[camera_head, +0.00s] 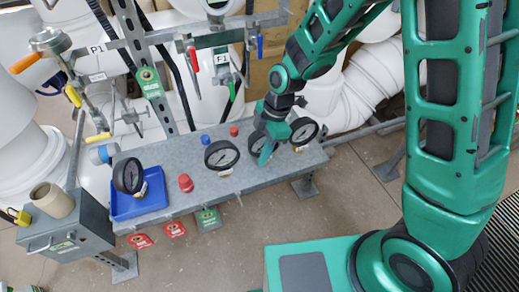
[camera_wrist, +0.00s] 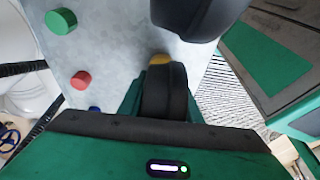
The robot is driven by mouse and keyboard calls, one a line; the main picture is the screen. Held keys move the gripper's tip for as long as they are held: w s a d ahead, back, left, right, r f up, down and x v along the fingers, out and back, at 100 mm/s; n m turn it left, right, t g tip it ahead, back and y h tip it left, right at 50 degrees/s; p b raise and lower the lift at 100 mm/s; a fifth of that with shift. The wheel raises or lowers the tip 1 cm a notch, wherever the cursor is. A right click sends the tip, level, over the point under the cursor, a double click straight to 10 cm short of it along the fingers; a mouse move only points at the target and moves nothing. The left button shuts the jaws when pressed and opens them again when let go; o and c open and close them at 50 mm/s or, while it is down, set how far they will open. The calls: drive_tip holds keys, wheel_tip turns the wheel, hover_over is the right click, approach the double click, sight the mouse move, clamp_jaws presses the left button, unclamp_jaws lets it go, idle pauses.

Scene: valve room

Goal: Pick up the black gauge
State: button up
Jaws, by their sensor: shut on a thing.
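Several black round gauges stand on the grey metal bench (camera_head: 186,155). My gripper (camera_head: 265,153) reaches down to the bench and is shut on one black gauge (camera_head: 256,142), which its finger partly hides. In the wrist view this gauge (camera_wrist: 165,93) shows edge-on between my gripper's fingers (camera_wrist: 165,108), with a yellow part at its far end. I cannot tell whether it still touches the bench. Another black gauge (camera_head: 303,131) stands close on the right, one (camera_head: 221,154) stands to the left, and one (camera_head: 128,175) is at the blue tray.
The blue tray (camera_head: 152,205) lies on the bench's left part. A red knob (camera_head: 185,182), a blue knob (camera_head: 204,138) and another red knob (camera_head: 234,131) stand on the bench. Pipes and coloured valve handles rise behind. A grey box (camera_head: 85,232) with a beige cup stands at the left.

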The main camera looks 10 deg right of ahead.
wheel_tip(320, 180, up, 10)
drive_tip(key=shift+f, duration=0.1)
drive_tip(key=o, duration=0.3)
drive_tip(key=shift+c, duration=1.3)
